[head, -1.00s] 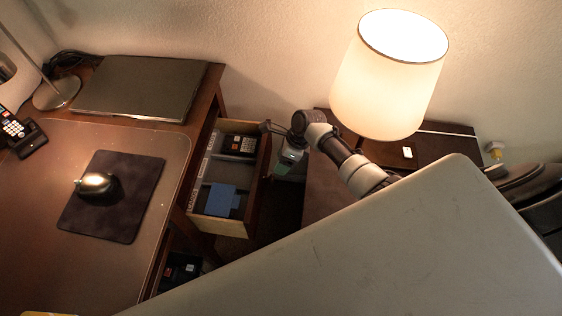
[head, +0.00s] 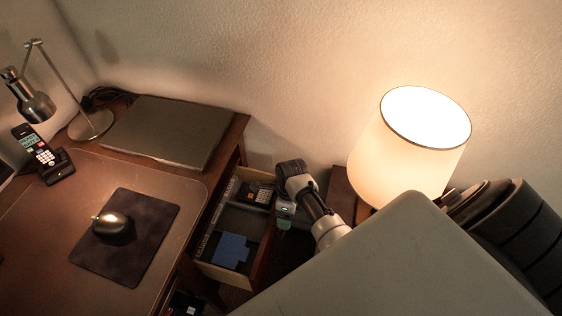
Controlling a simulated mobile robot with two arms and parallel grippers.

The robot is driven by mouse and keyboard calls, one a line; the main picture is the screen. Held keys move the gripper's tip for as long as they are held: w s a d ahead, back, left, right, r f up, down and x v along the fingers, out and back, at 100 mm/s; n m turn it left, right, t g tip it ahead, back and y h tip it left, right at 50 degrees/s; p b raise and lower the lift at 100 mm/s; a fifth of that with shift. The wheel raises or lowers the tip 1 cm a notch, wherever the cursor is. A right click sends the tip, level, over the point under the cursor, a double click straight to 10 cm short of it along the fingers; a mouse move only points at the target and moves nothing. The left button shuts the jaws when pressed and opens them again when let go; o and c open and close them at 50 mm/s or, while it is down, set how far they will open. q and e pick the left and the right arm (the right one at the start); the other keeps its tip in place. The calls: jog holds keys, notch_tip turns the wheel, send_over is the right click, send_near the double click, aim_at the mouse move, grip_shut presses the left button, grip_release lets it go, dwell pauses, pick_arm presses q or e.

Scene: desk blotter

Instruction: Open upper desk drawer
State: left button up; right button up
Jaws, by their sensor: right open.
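The upper desk drawer (head: 222,277) stands pulled out from the right side of the desk, its inside showing. In it lie a dark calculator (head: 262,194) at the far end and a blue item (head: 232,250) nearer. My right gripper (head: 284,208) is open beside the drawer's front, near its far corner. The fingers are small and partly hidden by the wrist, so I cannot tell whether they touch the drawer. My left gripper is not in view.
On the desk (head: 50,225) are a closed laptop (head: 165,130), a mouse (head: 113,226) on a dark pad (head: 140,255), a phone (head: 50,163) and a metal lamp (head: 92,124). A lit lamp (head: 405,155) stands right of my arm. A lower compartment (head: 185,303) shows below.

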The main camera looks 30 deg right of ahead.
aim_at(285, 232)
jog(key=b+x, duration=0.1)
jog(key=x, duration=0.5)
jog(key=shift+f+b, duration=0.3)
jog(key=shift+x, duration=0.8)
jog(key=shift+a, duration=0.1)
